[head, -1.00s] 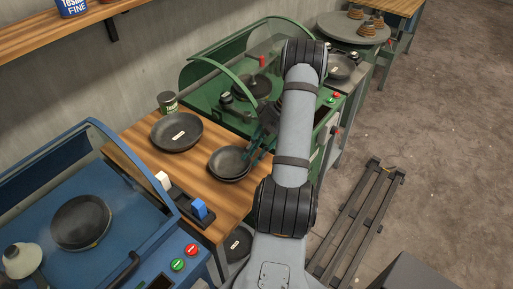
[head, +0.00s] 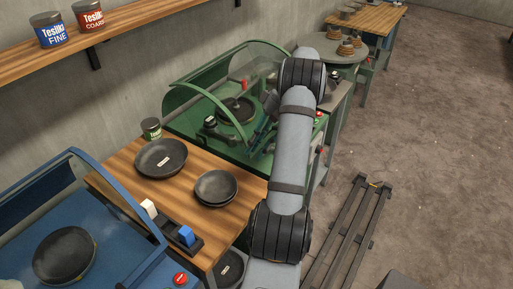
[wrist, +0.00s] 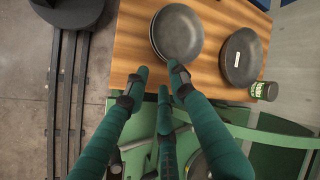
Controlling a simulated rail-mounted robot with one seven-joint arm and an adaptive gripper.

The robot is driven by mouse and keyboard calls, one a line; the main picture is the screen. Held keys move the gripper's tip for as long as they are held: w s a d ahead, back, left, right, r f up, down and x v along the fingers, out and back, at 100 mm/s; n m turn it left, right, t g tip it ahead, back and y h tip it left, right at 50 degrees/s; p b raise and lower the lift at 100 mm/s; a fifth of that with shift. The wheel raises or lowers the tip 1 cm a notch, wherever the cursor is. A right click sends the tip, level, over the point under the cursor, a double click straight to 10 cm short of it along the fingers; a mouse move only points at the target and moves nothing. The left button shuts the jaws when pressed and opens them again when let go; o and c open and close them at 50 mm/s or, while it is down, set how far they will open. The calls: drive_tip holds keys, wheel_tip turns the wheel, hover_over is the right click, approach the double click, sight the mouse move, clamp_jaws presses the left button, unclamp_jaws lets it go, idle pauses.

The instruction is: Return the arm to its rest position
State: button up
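My gripper (wrist: 160,78) has teal fingers, spread apart with nothing between them. In the head view, my gripper (head: 259,136) is partly hidden by my arm and hangs in front of the green machine (head: 190,128). A dark bowl stack (head: 215,188) sits on the wooden table (head: 122,178), apart from the fingers. In the wrist view, the stack (wrist: 178,34) lies just beyond the fingertips. My arm extends from the bottom of the head view toward the green machine.
A labelled dark bowl (head: 161,158) and a green can (head: 151,129) stand on the table. A blue machine (head: 110,240) holding another bowl (head: 64,255) is at left. A black rail frame (head: 345,235) lies on the floor at right. A shelf (head: 120,38) with cans is above.

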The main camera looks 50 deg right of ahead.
sight(235, 181)
drive_tip(key=shift+a+f, duration=0.1)
drive_tip(key=x, duration=1.2)
drive_tip(key=shift+r+p, duration=0.35)
drive_tip(key=shift+p, duration=0.05)
drive_tip(key=shift+r+b, duration=0.65)
drive_tip(key=shift+r, duration=0.95)
